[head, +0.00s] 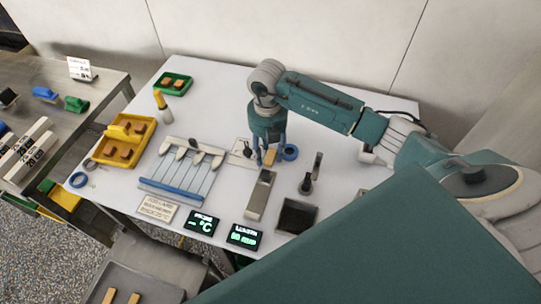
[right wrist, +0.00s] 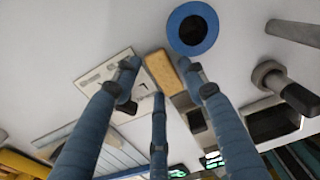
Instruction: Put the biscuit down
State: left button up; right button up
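The tan biscuit (head: 270,156) is low at the white table, between the fingers of my right gripper (head: 269,153). In the right wrist view the biscuit (right wrist: 162,72) lies between the fingertips of the right gripper (right wrist: 157,75). A gap shows between the left fingertip and the biscuit, so the fingers look open around it. Whether the biscuit rests fully on the surface is hard to tell. My left gripper is not in view.
A blue ring (head: 291,152) is close right of the gripper. A metal-topped block (head: 261,193), dark square tray (head: 297,215) and dark-knobbed tool (head: 306,184) are nearer. Yellow (head: 147,138) and green (head: 183,83) trays hold brown pieces. The table's back middle is clear.

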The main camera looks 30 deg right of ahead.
jog(key=c, duration=0.5)
notch_tip(320, 180, up, 12)
jog(key=f+b, duration=0.1)
jog(key=b, duration=0.2)
notch_tip(320, 180, up, 9)
send_over(268, 154)
jog(key=shift+s+a+p, duration=0.1)
jog(key=shift+s+p, duration=0.05)
jog(key=shift+p, duration=0.15)
